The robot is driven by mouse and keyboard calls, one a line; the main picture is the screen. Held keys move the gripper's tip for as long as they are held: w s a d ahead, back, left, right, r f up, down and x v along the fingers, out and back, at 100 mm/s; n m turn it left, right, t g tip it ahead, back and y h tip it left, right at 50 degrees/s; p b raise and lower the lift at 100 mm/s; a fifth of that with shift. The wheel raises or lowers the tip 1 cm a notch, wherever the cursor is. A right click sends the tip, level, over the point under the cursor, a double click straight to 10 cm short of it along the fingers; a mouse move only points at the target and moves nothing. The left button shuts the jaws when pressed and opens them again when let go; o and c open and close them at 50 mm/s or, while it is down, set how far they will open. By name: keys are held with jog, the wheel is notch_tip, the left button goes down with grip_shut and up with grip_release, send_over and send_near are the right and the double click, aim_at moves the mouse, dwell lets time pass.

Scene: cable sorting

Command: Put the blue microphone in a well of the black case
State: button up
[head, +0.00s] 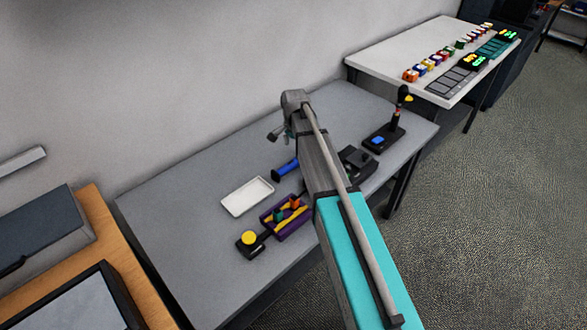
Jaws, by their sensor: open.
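The blue microphone (285,170) lies on the grey table (170,200), just left of my arm. My gripper (275,135) hangs at the far end of the arm, above the microphone in the picture. It is small here, looks open and holds nothing I can see.
A white tray (247,197) and a purple holder (287,220) with coloured items are left of my arm. A yellow-topped black device (249,241) is near the front edge. A black stand (383,138) is at right. Free table lies at the far left.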

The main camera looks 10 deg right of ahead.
aim_at(294, 161)
jog(key=shift+f+b, duration=0.95)
jog(key=shift+f, duration=0.35)
jog(key=shift+f, duration=0.1)
jog(key=shift+w+f+b, duration=0.2)
jog(key=shift+f+b, duration=2.3)
jog(key=shift+b, duration=0.1)
grip_shut()
